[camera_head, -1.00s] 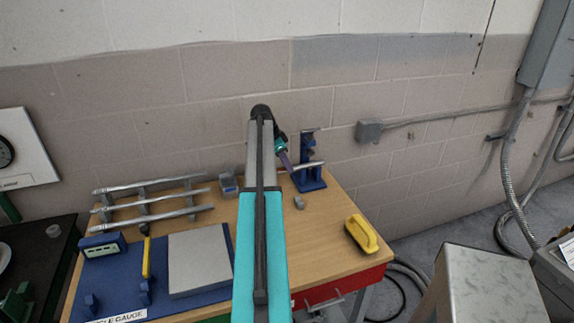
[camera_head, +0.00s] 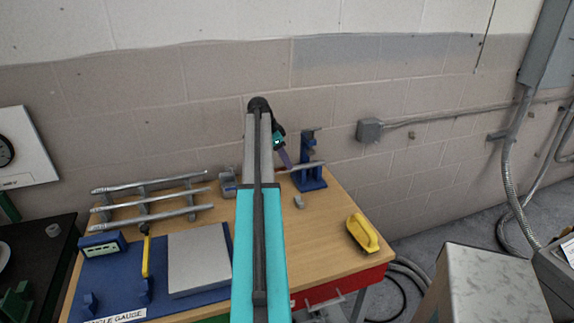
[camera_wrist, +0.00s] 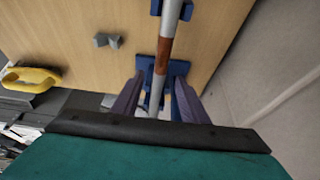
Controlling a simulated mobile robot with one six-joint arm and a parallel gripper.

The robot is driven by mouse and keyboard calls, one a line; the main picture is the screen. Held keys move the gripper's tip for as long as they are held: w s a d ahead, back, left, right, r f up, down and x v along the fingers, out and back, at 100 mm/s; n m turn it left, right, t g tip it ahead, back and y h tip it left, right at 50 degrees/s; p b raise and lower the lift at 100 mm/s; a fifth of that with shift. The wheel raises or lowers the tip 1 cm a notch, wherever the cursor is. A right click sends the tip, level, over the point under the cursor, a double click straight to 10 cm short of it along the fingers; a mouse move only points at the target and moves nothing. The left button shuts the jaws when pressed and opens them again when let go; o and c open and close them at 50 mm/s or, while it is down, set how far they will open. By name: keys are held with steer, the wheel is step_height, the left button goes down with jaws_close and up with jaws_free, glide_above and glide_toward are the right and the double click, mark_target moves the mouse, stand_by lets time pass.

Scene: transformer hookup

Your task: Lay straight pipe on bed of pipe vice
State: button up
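The straight pipe (camera_head: 308,166), a grey tube, lies across the blue pipe vice (camera_head: 312,181) at the back right of the bench. In the wrist view the pipe (camera_wrist: 170,20) runs down the picture, with a brown band, over blue vice parts (camera_wrist: 179,68). I cannot tell whether it rests fully on the bed. My gripper (camera_head: 288,166) is by the pipe's left part in the head view. Its purple fingers (camera_wrist: 158,88) stand either side of the pipe in the wrist view, with gaps visible, so it looks open.
Several more pipes lie on a rack (camera_head: 145,209) at the left. A grey bin (camera_head: 228,185), a small grey block (camera_head: 299,201) and a yellow-handled tool (camera_head: 362,233) are on the bench. The blue angle gauge board (camera_head: 175,290) fills the front left. The wall is close behind.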

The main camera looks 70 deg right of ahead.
steer(key=b+v, duration=0.2)
steer(key=v, duration=0.9)
steer(key=shift+b, duration=0.3)
steer(key=shift+a+r, duration=0.1)
stand_by(0.4)
